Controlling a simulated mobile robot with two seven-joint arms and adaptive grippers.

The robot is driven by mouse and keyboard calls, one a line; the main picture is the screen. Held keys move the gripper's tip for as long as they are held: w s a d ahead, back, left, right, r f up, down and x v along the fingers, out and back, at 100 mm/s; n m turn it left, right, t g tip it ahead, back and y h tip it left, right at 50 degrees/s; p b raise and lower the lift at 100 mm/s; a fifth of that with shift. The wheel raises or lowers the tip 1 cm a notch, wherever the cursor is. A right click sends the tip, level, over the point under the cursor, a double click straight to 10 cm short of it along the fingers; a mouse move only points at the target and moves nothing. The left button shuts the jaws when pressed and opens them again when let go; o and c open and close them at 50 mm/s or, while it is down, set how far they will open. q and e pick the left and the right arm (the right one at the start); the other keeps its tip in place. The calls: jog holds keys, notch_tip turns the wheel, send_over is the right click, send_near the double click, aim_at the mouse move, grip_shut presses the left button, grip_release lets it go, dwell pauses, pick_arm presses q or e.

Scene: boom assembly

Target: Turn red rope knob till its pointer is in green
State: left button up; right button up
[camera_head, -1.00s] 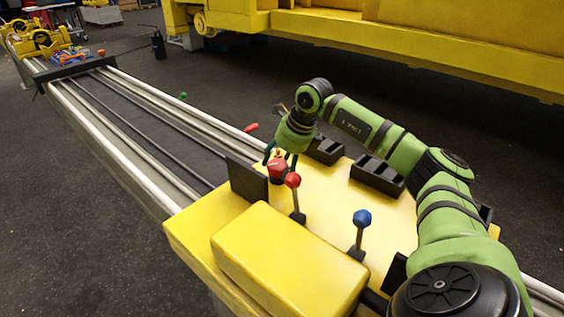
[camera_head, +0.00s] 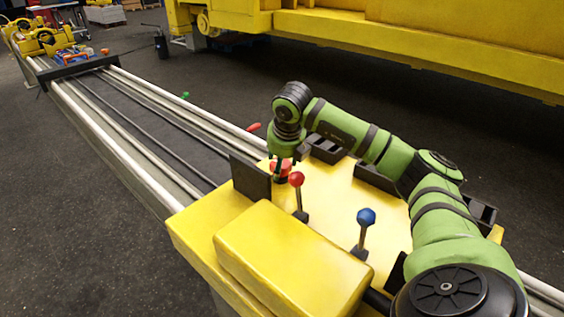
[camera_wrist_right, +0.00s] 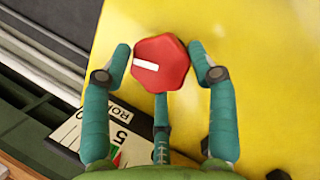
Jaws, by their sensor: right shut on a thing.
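The red rope knob (camera_wrist_right: 170,58) is a lobed red cap with a white pointer line that points left in the right wrist view. My right gripper (camera_wrist_right: 160,68) has its three teal fingers around the knob and is shut on it. In the head view the knob (camera_head: 281,168) shows under my right gripper (camera_head: 280,174), partly hidden by the fingers. A white dial plate (camera_wrist_right: 92,138) with a "5", partly readable lettering and red and green marks lies below the knob. A finger and the gripper body hide part of it. My left gripper is not in view.
A red-topped lever (camera_head: 297,180) stands close to the knob, and a blue-topped lever (camera_head: 366,217) stands farther right. A dark upright plate (camera_head: 250,180) is just left of the knob. Black trays (camera_head: 326,150) lie behind on the yellow console (camera_head: 215,215).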

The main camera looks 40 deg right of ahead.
jog(key=shift+w+d+r+m, duration=0.25)
jog(key=shift+r+m, duration=0.15)
jog(key=o, duration=0.9)
jog(key=shift+o, duration=1)
jog(key=shift+f, duration=0.25)
jog(key=v, duration=1.2)
jog(key=shift+a, duration=0.15)
